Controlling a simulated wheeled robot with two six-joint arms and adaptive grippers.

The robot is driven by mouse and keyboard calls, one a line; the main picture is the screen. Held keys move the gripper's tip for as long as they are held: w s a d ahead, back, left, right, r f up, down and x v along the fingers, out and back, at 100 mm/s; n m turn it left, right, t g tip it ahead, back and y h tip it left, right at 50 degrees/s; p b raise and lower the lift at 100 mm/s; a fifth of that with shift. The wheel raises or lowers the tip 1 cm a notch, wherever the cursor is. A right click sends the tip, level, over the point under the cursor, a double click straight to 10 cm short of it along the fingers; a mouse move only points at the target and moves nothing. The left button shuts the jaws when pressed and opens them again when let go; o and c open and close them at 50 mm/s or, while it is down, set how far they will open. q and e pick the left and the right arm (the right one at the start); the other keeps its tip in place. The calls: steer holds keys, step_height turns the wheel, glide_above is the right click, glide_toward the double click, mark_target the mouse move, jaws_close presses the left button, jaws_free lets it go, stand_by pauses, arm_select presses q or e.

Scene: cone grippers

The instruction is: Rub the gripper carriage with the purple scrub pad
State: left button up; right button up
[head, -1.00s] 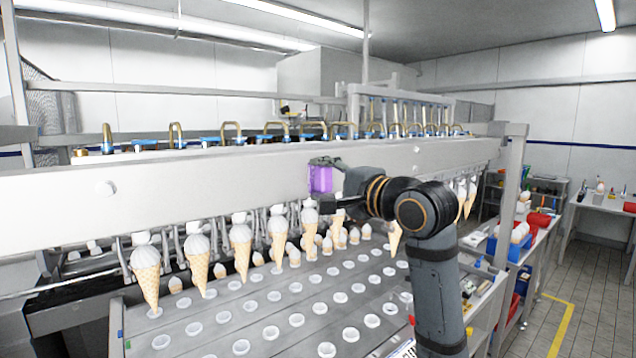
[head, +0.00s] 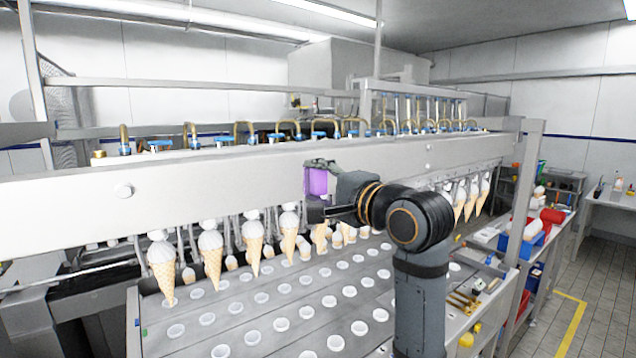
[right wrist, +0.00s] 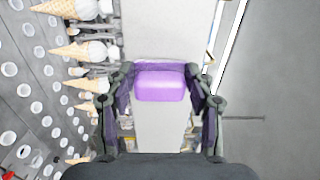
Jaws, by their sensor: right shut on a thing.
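The purple scrub pad (head: 318,181) is held in my right gripper (head: 322,190), in front of the long white beam of the gripper carriage (head: 230,172). In the right wrist view the pad (right wrist: 160,86) sits between both fingers of the right gripper (right wrist: 160,92), with the pale carriage face (right wrist: 162,30) behind it. The pad overlaps the carriage face in the picture; I cannot tell whether they touch. My left gripper is out of view.
A row of ice cream cones (head: 211,252) hangs below the carriage. Under them lies a grey plate (head: 230,325) with rows of round holes. Blue and brass fittings (head: 243,132) line the top of the carriage. A post (head: 524,200) stands at the right end.

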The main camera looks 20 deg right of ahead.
steer(key=v, duration=0.5)
steer(key=shift+s+d, duration=0.1)
steer(key=shift+s, duration=0.25)
steer(key=b+v, duration=0.1)
steer(key=v, duration=0.2)
steer(key=shift+r+b, duration=0.1)
steer(key=shift+b, duration=0.3)
